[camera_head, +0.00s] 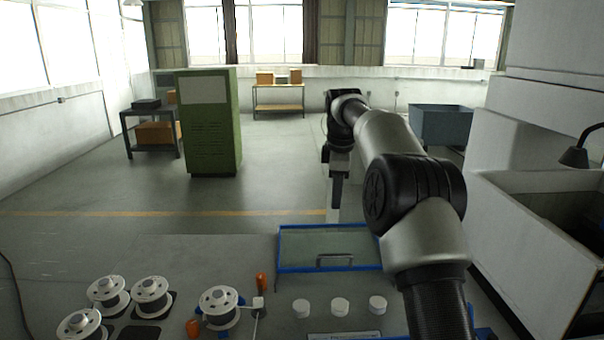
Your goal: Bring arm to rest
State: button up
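My arm rises from the lower right and reaches forward over the bench, with its wrist bent down near the middle of the picture. My gripper (337,205) hangs below the wrist, pointing down, above the far side of the blue-framed tray. I see it edge-on and small, so I cannot tell whether its fingers are open or shut. Nothing held shows at its tip.
The bench (190,265) holds several wire spools (220,304), orange-handled tools (261,282), three white round pieces (340,306) and a blue-framed tray (297,251). A white machine (520,235) stands close on the right. A green cabinet (212,125) stands beyond open floor.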

jog(key=s+r+m+t, duration=0.1)
jog(key=s+r+m, duration=0.4)
jog(key=s, duration=0.7)
jog(key=s+r+m+t, duration=0.1)
jog(key=s+r+m, duration=0.2)
jog(key=s+r, duration=0.55)
jog(key=s+f+m, duration=0.4)
jog(key=s+f, duration=0.2)
jog(key=s, duration=0.6)
jog(key=s+d+f+m, duration=0.1)
jog(key=s+f+m, duration=0.3)
jog(key=s, duration=0.8)
notch_tip(320, 180, down, 2)
jog(key=shift+d+f+t, duration=0.1)
jog(key=shift+d+t, duration=0.15)
jog(key=shift+t, duration=0.15)
